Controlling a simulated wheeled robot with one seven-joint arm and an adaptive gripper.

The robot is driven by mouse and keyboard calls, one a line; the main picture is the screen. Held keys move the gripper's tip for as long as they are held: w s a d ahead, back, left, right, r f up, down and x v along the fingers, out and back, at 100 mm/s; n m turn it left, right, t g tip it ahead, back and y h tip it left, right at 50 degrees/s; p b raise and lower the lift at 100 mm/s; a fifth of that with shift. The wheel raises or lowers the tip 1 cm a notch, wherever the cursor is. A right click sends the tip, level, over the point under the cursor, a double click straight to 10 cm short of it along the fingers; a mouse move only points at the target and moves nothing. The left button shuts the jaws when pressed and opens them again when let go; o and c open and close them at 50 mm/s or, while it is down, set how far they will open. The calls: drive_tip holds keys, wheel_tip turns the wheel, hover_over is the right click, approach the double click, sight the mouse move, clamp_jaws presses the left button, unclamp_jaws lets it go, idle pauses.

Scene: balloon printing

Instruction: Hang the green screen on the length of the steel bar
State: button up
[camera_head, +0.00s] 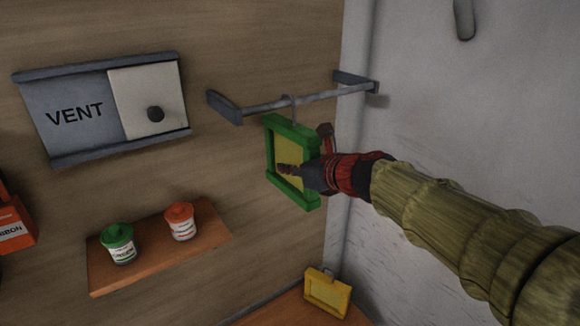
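The green screen (305,136) is a square green frame with yellowish mesh and a hook on top. It hangs upright below the steel bar (317,97), with its hook at the bar. Whether the hook bears fully on the bar cannot be told. The bar runs between two wall brackets. My gripper (307,150) is at the screen's right side. Its red-tipped fingers are spread apart, one across the front of the mesh and one up beside the right edge. Contact with the frame is unclear.
A vent panel (75,112) with a knobbed sliding plate is on the wood wall. Green (119,243) and orange (181,221) jars stand on a small shelf (150,266). A yellow screen (327,292) leans below. A white wall (450,130) is close on the right.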

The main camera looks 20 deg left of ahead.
drive_tip(key=shift+o, duration=1.3)
drive_tip(key=shift+f, duration=0.1)
